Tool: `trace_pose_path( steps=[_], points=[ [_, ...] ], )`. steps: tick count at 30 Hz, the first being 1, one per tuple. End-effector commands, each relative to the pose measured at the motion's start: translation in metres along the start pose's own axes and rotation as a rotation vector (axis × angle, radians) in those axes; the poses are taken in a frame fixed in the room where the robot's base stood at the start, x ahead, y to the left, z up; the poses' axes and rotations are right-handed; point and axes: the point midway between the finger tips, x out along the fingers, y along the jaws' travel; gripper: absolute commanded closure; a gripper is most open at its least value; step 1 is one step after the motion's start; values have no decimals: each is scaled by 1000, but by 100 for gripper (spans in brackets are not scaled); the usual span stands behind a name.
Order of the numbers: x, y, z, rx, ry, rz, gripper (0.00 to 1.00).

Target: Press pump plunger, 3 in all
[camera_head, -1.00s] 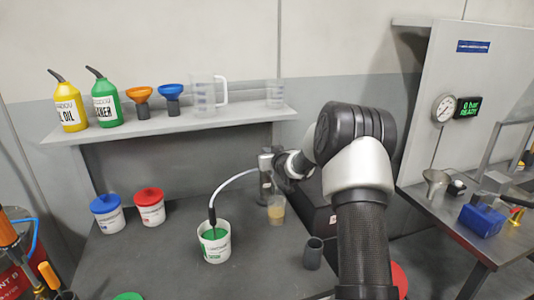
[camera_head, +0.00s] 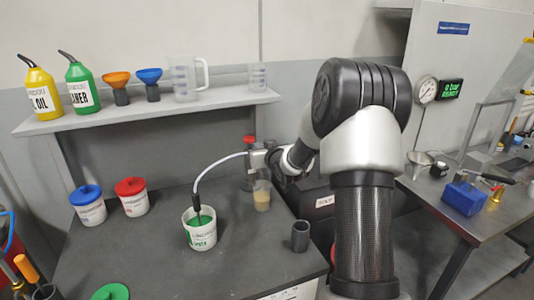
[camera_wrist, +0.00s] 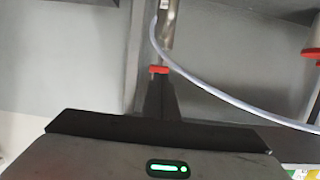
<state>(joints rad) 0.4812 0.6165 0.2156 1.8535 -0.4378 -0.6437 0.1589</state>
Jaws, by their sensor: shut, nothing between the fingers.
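The pump (camera_head: 249,174) stands at the back middle of the bench, with a red knob (camera_head: 249,140) on top. A pale hose (camera_head: 217,164) arches from it to the white bucket of green liquid (camera_head: 200,240). A clear beaker (camera_head: 262,199) with tan liquid stands just in front of the pump. My gripper (camera_head: 273,158) is shut and empty close to the pump's right side; its tips are hard to make out there. In the wrist view the shut fingers (camera_wrist: 158,88) end near a small red part and the hose (camera_wrist: 205,88); contact cannot be told.
A blue-lidded tub (camera_head: 88,206) and a red-lidded tub (camera_head: 132,197) stand at the left. A grey cup (camera_head: 300,236) is at the front right. The shelf (camera_head: 145,111) holds bottles, funnels and jugs.

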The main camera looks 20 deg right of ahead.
Motion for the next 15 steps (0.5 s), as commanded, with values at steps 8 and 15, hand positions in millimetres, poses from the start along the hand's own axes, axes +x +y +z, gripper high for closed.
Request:
trace_pose_path(
  steps=[8, 15],
  points=[
    [-65, 0, -2, -2, 5, 1, 100],
    [-91, 0, -3, -2, 6, 0, 100]
  ],
)
